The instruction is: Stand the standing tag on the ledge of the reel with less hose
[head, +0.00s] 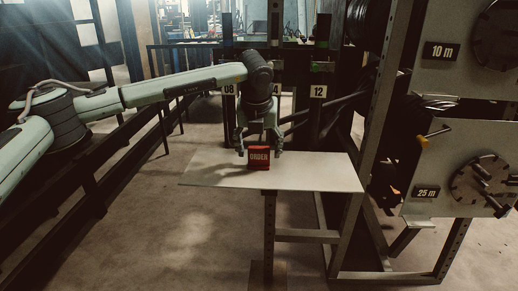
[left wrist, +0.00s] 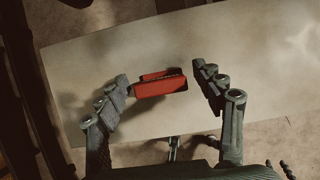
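The red standing tag (head: 258,160), lettered "ORDER", stands on the pale table near its back edge. In the left wrist view the tag (left wrist: 160,87) lies between the fingers. My left gripper (head: 260,148) is open over the tag, one finger at each side; in the wrist view (left wrist: 161,76) a gap shows at the right finger, and the left fingertip is close to the tag's end. At the right stand two reel panels, the upper signed "10 m" (head: 440,51) and the lower "25 m" (head: 426,193). My right gripper is out of view.
The pale table top (head: 325,177) is otherwise bare. A dark upright frame (head: 372,100) stands between table and reels. A yellow-ended handle (head: 424,140) juts out by the lower panel. Posts numbered "08" (head: 229,90) and "12" (head: 318,91) stand behind the table.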

